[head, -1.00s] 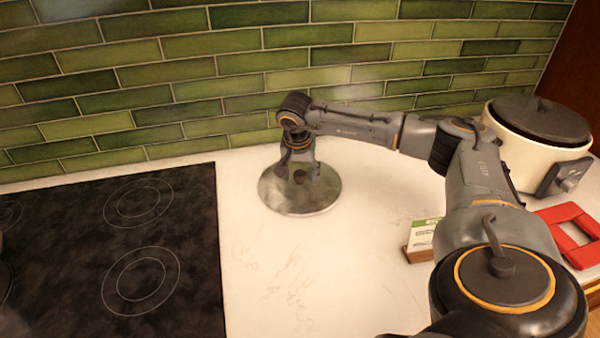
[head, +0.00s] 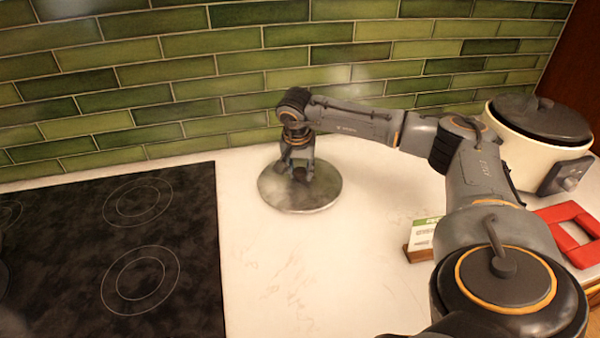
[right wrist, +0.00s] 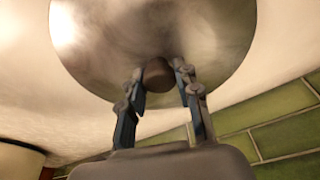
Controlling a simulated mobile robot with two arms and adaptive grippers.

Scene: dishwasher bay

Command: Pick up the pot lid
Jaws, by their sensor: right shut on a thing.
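The pot lid (head: 318,197) is a round, grey metal disc with a dark knob, lying on the white counter right of the cooktop. It fills the upper part of the right wrist view (right wrist: 215,45). My right gripper (head: 299,174) is above the lid with its fingers pointing down. It is shut on the lid's dark knob, with one finger on each side. In the right wrist view the knob (right wrist: 157,73) shows between the fingertips. My left gripper is not in view.
A black cooktop (head: 75,255) lies at the left. A cream cooker with a dark lid (head: 535,160), a red frame-like object (head: 550,215) and a small card in a wooden holder (head: 422,236) are at the right. A green tiled wall stands behind. The front middle counter is clear.

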